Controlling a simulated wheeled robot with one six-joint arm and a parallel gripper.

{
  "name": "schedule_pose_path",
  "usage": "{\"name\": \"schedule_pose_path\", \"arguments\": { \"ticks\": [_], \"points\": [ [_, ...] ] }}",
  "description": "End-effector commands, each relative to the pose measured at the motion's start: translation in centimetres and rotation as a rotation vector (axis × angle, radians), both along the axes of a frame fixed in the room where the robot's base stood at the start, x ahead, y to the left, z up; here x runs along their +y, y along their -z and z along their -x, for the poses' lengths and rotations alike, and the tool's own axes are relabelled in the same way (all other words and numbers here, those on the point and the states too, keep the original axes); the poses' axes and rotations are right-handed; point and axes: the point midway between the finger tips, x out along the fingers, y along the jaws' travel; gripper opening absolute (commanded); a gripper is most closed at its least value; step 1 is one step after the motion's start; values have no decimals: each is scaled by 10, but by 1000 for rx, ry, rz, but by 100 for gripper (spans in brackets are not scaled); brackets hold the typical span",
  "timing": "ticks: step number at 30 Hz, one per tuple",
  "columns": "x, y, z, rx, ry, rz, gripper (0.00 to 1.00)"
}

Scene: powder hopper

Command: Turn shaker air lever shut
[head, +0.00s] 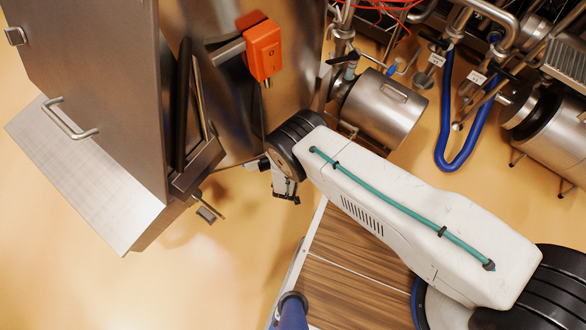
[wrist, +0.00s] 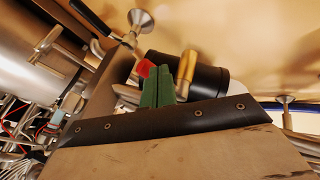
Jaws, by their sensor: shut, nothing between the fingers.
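My gripper (head: 286,190) hangs below the wrist in the head view, beside the steel hopper body. In the wrist view its green fingers (wrist: 157,88) are together with nothing between them. A small red part (wrist: 145,68), possibly the air lever, shows right at the fingertips; I cannot tell whether they touch. A brass-coloured fitting (wrist: 187,66) stands just right of the fingers, in front of a black cylinder (wrist: 208,76). I cannot make out the lever in the head view, nor tell its position.
An orange switch box (head: 264,50) is mounted on the steel housing above my gripper. A large steel cabinet (head: 95,90) with a handle fills the left. Steel vessels (head: 383,110), pipes and a blue hose (head: 447,140) crowd the upper right. Open floor (head: 220,270) lies below.

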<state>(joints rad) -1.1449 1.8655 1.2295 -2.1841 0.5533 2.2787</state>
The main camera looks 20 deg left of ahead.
Motion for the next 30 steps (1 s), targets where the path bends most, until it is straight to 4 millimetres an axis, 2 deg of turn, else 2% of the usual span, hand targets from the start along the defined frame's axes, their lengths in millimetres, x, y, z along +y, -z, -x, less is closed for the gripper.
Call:
{"name": "schedule_pose_path", "arguments": {
  "ticks": [18,30],
  "points": [
    [-4,1,-36,1,-3,1,0],
    [0,0,-47,0,-7,1,0]
  ]
}}
